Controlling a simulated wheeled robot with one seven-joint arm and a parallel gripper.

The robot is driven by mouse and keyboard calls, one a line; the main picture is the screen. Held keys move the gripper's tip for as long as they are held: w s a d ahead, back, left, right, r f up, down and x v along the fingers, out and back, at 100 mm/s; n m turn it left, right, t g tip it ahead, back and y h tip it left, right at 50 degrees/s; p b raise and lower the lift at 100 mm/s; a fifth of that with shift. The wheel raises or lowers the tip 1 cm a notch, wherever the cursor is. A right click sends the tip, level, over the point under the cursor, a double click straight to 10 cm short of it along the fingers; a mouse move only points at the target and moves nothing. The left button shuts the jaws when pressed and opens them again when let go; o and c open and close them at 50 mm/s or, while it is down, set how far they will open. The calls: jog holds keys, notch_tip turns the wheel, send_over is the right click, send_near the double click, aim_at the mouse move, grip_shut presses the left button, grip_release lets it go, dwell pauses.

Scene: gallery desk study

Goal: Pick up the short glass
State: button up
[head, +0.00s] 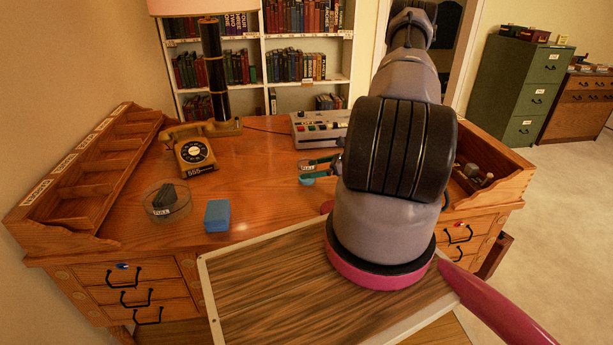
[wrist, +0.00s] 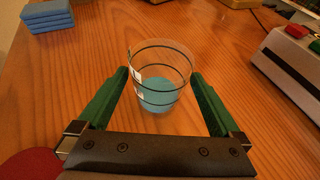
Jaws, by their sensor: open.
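The short glass (wrist: 160,72) is clear, with dark rings, a white label and a light blue bottom. It stands upright on the desk in the wrist view. My gripper (wrist: 159,78) is open, with one green finger on each side of the glass. The fingers look close to its walls; I cannot tell whether they touch. In the head view the glass (head: 307,180) shows just left of my arm, and the arm hides most of my gripper.
On the desk (head: 255,190) are a blue block (head: 217,215), a labelled glass dish (head: 157,212), a telephone (head: 194,151), a lamp (head: 213,70) and a grey device with coloured buttons (head: 303,131). A wooden rack (head: 85,195) lines the left edge. Bare desk surrounds the glass.

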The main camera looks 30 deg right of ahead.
aim_at(299, 171)
jog(key=shift+x, duration=2.7)
jog(key=shift+d+f, duration=0.1)
jog(key=shift+f, duration=0.1)
jog(key=c, duration=1.3)
notch_tip(299, 171, up, 10)
jog(key=shift+r, duration=0.1)
